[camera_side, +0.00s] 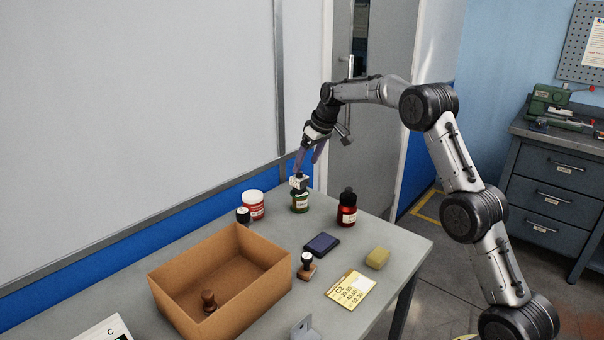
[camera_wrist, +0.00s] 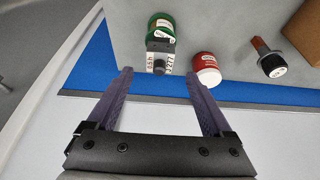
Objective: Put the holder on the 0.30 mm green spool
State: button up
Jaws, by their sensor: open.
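The green spool (camera_side: 300,204) stands at the back of the grey table, a green round body with a pale label. It also shows in the wrist view (camera_wrist: 161,24). The holder (camera_side: 299,183), a small grey-and-white block with dark printed characters, sits on top of it. In the wrist view the holder (camera_wrist: 160,60) covers part of the spool. My gripper (camera_side: 307,168) is open and empty just above the holder. In the wrist view the holder lies just beyond and between the two purple fingertips (camera_wrist: 158,74). The fingers look apart from it. The 0.30 mm marking is not readable.
A red-and-white jar (camera_side: 254,206) and a dark-topped stamp (camera_side: 243,216) stand left of the spool. A red bottle with black cap (camera_side: 347,208) stands right. A cardboard box (camera_side: 262,291), ink pad (camera_side: 321,245), another stamp (camera_side: 306,268), sponge (camera_side: 377,258) and yellow card (camera_side: 350,291) lie nearer.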

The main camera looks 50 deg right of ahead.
jog(key=s+a+r, duration=0.7)
jog(key=s, duration=0.3)
jog(key=s+a+r, duration=0.6)
jog(key=s+a, duration=0.1)
jog(key=s, duration=0.3)
jog(key=s+a+f, duration=0.2)
jog(key=s, duration=0.5)
jog(key=s+a+f, duration=0.2)
jog(key=s+f, duration=0.1)
jog(key=s, duration=0.5)
jog(key=s+a+f+t, duration=0.1)
jog(key=s+a+f, duration=0.1)
jog(key=s, duration=0.6)
jog(key=shift+f, duration=0.4)
